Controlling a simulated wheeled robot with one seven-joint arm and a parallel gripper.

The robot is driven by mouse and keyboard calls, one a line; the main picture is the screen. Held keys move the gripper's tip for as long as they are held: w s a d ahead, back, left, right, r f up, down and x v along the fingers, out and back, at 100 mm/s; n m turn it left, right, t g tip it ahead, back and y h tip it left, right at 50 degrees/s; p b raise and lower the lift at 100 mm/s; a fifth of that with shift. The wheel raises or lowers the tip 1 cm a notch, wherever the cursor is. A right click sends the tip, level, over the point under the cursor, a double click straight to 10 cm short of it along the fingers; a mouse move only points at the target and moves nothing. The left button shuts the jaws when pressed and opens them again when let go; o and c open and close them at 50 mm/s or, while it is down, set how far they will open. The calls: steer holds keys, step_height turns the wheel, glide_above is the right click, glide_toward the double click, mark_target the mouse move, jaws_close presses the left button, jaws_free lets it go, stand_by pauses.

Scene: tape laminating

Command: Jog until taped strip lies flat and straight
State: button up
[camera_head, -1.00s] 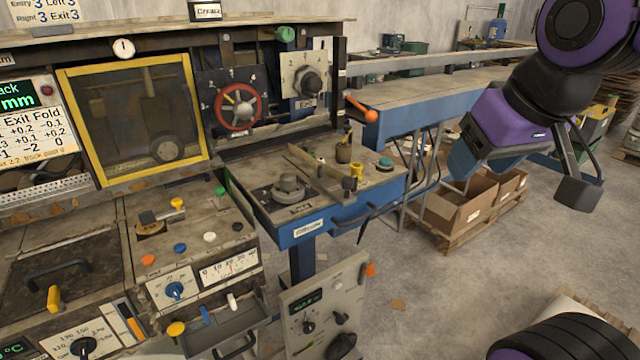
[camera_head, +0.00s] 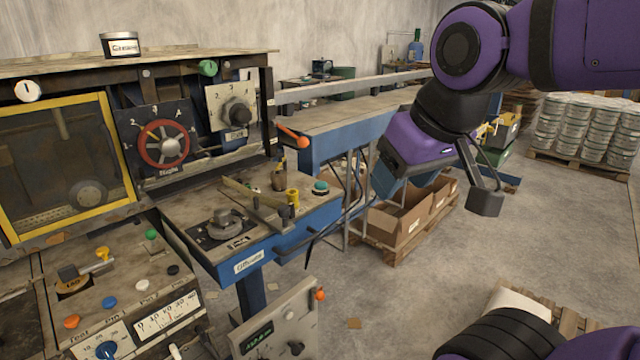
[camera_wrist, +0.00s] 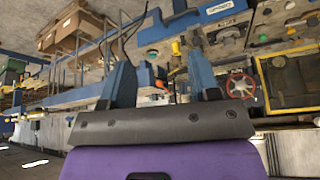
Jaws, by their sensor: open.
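The laminating machine stands at left in the head view, with a yellow-framed window (camera_head: 65,140), a red handwheel (camera_head: 164,147) and a lower panel of coloured buttons, including a green one (camera_head: 151,234) and a blue one (camera_head: 110,301). A teal button (camera_head: 320,187) sits on the blue-edged side table (camera_head: 322,205). I cannot make out a taped strip or a button marked for jogging. My gripper (camera_head: 385,185) hangs right of the side table, apart from it. In the wrist view my gripper (camera_wrist: 158,72) has its two blue fingers spread, with nothing between them.
An orange-knobbed lever (camera_head: 292,136) sticks out from the machine's right side. A long blue-sided conveyor (camera_head: 350,122) runs behind my gripper. Open cardboard boxes (camera_head: 400,215) stand on a pallet below. Stacked tins (camera_head: 590,125) stand at right.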

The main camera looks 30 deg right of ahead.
jaws_close()
stand_by(1.8)
